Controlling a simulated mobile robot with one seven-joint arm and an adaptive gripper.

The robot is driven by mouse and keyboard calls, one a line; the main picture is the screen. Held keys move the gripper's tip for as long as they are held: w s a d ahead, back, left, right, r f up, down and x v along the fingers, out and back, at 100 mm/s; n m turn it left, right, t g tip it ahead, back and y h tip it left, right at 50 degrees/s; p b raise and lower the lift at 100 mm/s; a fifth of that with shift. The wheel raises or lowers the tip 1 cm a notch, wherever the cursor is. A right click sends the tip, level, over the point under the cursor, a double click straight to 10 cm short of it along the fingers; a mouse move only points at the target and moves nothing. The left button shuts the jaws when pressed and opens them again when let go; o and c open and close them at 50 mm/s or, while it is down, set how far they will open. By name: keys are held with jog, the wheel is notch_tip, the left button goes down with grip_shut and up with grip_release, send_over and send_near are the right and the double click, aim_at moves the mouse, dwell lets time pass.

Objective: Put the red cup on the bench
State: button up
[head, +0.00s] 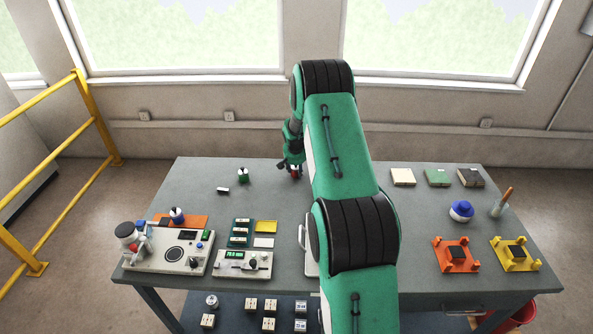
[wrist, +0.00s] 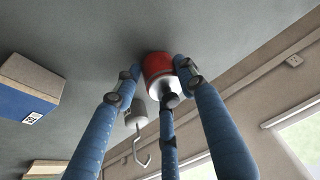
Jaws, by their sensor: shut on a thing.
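The red cup (wrist: 157,66) is between the blue fingers of my gripper (wrist: 160,85) in the wrist view, with a pale rounded part below the red. My gripper is shut on it. In the head view my gripper (head: 291,164) is over the far part of the bench (head: 270,205), and only a small bit of the red cup (head: 295,174) shows beneath it. The cup is close to the grey bench top; I cannot tell whether it touches. My arm hides part of the bench.
A pale hooked weight (wrist: 137,118) is close to my fingers. A blue-sided box (wrist: 28,88) is at left in the wrist view. A green-and-white item (head: 243,175) stands left of my gripper. Several boxes (head: 403,177) are at the back right. Instruments (head: 172,251) fill the front left.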

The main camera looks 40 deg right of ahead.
jog(key=shift+f, duration=0.1)
jog(key=o, duration=1.3)
jog(key=shift+p+v, duration=0.55)
jog(key=shift+v, duration=5.55)
